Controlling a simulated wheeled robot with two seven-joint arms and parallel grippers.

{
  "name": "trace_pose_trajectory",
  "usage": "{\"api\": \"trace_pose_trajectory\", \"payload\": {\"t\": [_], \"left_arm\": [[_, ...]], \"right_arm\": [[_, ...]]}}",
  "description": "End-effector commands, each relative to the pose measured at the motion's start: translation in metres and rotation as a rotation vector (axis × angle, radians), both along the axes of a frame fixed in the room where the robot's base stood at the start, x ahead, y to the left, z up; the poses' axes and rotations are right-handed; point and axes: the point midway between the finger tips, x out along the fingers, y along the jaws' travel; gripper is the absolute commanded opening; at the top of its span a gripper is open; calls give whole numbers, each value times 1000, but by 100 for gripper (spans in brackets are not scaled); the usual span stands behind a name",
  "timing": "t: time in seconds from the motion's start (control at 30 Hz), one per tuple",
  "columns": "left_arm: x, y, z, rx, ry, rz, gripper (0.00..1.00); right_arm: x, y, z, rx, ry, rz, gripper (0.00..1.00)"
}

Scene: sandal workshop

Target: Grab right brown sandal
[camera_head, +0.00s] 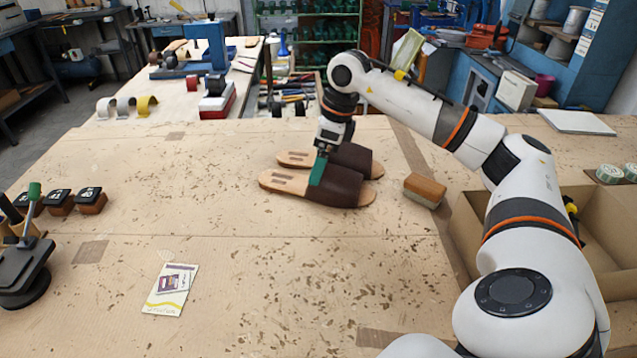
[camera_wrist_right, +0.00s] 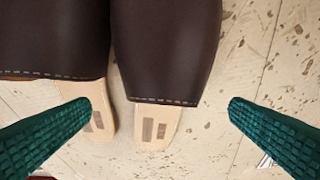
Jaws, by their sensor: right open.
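Two sandals with dark brown straps and light tan insoles lie side by side on the workbench, heels to the left. The near brown sandal (camera_head: 338,190) shows in the wrist view (camera_wrist_right: 165,50) between the fingers. The far brown sandal (camera_head: 352,158) lies just behind it and shows at left in the wrist view (camera_wrist_right: 50,45). My right gripper (camera_head: 318,172), with green fingers, is open over the near sandal; the wrist view (camera_wrist_right: 160,108) shows its fingers apart. One finger overlaps the far sandal's heel side. I cannot tell if either finger touches. My left gripper is out of view.
A brown block brush (camera_head: 425,190) lies right of the sandals. An open cardboard box (camera_head: 465,235) stands at right under my arm. A printed card (camera_head: 171,289) lies front left. Stamp-like blocks (camera_head: 75,202) and a black stand (camera_head: 24,270) are at left.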

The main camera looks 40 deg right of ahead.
Motion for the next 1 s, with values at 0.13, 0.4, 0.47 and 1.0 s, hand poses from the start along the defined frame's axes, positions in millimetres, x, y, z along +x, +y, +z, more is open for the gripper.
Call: {"api": "trace_pose_trajectory", "payload": {"t": [0.13,0.4,0.47,1.0], "left_arm": [[1,0,7,0,-2,0,36],[2,-1,11,-2,-4,-1,36],[2,-1,11,-2,-4,-1,36],[2,-1,11,-2,-5,-2,36]], "right_arm": [[-2,3,-20,0,6,1,100],[3,7,-49,0,2,0,100],[3,7,-50,0,1,0,100],[4,7,-49,0,-1,0,44]]}}
